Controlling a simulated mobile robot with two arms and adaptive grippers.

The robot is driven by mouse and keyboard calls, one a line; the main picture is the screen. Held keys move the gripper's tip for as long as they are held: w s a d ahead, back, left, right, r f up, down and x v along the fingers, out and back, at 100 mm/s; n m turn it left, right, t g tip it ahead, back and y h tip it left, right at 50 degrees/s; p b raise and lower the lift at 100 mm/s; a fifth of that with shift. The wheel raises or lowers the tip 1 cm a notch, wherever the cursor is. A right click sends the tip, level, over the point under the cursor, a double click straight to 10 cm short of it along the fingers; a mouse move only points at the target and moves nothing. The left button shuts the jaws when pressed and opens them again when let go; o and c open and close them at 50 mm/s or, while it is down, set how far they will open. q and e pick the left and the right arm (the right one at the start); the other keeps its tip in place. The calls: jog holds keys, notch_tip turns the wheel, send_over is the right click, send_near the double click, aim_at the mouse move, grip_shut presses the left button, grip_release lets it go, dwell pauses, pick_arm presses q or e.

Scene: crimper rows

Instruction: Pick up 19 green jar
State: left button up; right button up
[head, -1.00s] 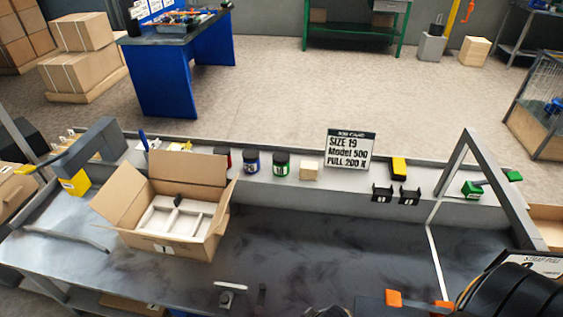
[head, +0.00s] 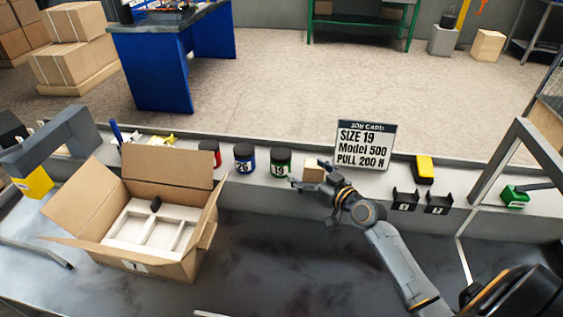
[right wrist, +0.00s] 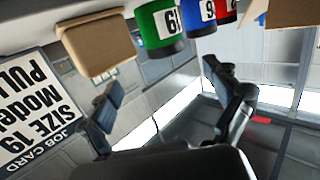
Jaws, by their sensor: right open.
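The green jar (head: 280,163) with a dark lid and the number 19 stands on the grey ledge behind the workbench, between the blue jar and a wooden block. It also shows in the right wrist view (right wrist: 160,25), near the top edge. My right gripper (head: 308,174) is just right of the jar, in front of the wooden block (head: 314,172), and holds nothing. In the right wrist view its two fingers (right wrist: 172,105) are spread apart with empty space between them. My left gripper is not in view.
A blue jar (head: 244,158) marked 26 and a red jar (head: 210,153) stand left of the green jar. A job card (head: 364,146) stands to the right. An open cardboard box (head: 170,162) with white dividers sits on the bench (head: 290,255), whose middle is clear.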

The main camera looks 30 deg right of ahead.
aim_at(281, 154)
jog(key=w, duration=0.3)
jog(key=w+f, duration=0.1)
jog(key=w, duration=0.1)
jog(key=shift+a, duration=0.4)
jog(key=shift+w, duration=0.4)
jog(key=shift+w+a, duration=0.1)
jog(key=shift+w, duration=0.05)
jog(key=w, duration=0.2)
jog(key=w+a+p, duration=0.1)
jog(key=w, duration=0.1)
jog(key=shift+w+a+f, duration=0.1)
jog(key=shift+a, duration=0.1)
jog(key=shift+w, duration=0.45)
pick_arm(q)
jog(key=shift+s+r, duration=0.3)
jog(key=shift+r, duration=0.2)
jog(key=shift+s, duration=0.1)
